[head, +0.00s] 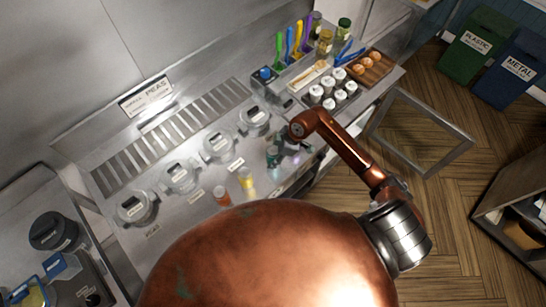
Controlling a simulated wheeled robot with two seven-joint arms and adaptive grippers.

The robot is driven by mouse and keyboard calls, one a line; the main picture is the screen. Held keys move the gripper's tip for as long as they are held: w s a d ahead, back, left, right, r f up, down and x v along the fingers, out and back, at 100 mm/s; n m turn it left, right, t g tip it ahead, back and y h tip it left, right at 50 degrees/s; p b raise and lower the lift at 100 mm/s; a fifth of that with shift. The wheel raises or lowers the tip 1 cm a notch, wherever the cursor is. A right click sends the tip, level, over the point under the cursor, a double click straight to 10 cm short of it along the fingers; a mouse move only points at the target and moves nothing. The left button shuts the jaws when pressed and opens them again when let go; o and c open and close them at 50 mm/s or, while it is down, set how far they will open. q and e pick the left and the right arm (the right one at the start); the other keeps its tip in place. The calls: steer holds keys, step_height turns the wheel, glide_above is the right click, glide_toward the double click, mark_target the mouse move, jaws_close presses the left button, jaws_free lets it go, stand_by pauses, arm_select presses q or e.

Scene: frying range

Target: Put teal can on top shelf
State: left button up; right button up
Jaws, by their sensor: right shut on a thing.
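The teal can (272,157) is small and dark teal, at the front of the steel range, right of the yellow bottle. My right gripper (283,151) comes in from the right on a copper arm and is shut on the teal can. The fingers are small and dark here, so the exact grip is hard to see. I cannot tell whether the can touches the counter. My left gripper is not in view. I cannot make out the top shelf for certain.
A yellow bottle (246,183) and an orange-red can (221,196) stand left of the gripper. Several round lidded pots (218,147) line the range behind. White-topped jars (328,104) and a wooden tray (371,69) lie at the back right. An open oven-like door frame (420,139) juts out at right.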

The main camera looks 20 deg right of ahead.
steer(key=shift+f, duration=0.15)
steer(key=o, duration=1.4)
